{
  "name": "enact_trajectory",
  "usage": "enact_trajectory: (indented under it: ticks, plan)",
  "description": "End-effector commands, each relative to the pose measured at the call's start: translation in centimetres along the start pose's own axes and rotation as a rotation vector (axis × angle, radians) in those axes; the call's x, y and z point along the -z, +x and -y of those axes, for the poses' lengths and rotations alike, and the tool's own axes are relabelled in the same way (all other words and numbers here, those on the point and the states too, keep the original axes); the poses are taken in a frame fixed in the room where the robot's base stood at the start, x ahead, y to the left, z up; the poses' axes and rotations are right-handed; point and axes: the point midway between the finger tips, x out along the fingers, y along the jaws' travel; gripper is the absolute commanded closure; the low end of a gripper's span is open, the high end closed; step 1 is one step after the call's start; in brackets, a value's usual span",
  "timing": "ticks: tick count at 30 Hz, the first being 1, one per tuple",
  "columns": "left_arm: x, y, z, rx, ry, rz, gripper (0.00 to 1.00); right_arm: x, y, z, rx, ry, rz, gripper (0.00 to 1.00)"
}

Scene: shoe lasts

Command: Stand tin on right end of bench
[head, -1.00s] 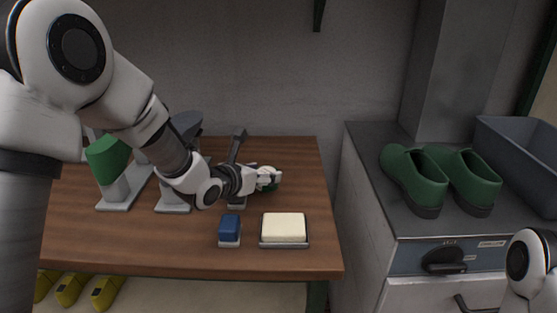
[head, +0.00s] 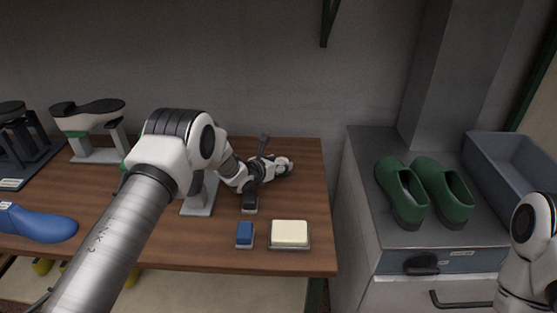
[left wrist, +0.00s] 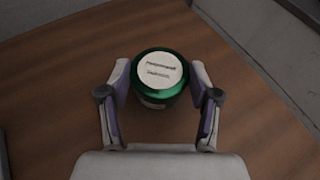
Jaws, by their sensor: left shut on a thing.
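The tin (left wrist: 160,76) is round and green with a white, printed lid that faces up in the left wrist view. My left gripper (left wrist: 160,72) is shut on it, one finger on each side. In the head view my left gripper (head: 284,164) is over the back right part of the wooden bench (head: 308,200), and the tin is hidden there by the gripper. The tin is upright; whether it touches the wood I cannot tell. My right gripper is out of view; only part of my right arm shows at the lower right.
A blue block (head: 244,234) and a cream pad in a tray (head: 290,234) lie near the bench's front right. Shoe lasts on stands (head: 90,118) and a blue last (head: 36,223) are at left. Across a gap, green clogs (head: 400,189) and a grey bin (head: 512,160) sit on a cabinet.

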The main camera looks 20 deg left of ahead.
Motion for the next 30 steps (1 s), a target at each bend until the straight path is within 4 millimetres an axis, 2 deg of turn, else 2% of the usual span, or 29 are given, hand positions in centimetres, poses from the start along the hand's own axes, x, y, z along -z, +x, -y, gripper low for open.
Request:
enact_trajectory:
  ticks: [2,11,12,14,23,26,30]
  plan:
    - [0.3,0.2,0.0,-0.001,0.0,0.002,0.76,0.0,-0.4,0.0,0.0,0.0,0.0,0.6]
    - [0.8,0.4,0.0,-0.001,0.0,0.003,0.76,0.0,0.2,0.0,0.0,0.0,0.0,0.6]
    - [0.8,0.3,0.0,-0.001,0.0,0.002,0.31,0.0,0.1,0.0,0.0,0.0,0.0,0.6]
    - [0.7,0.3,0.0,-0.001,0.0,0.002,0.13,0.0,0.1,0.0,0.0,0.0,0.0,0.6]
    - [0.6,0.3,0.0,-0.001,0.0,0.002,0.13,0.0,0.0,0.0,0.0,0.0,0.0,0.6]
    - [0.1,0.0,0.0,-0.001,0.0,0.003,0.13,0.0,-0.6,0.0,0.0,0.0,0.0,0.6]
    - [0.5,-1.8,-0.1,-0.002,-0.003,0.001,0.13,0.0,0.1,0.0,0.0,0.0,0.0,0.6]
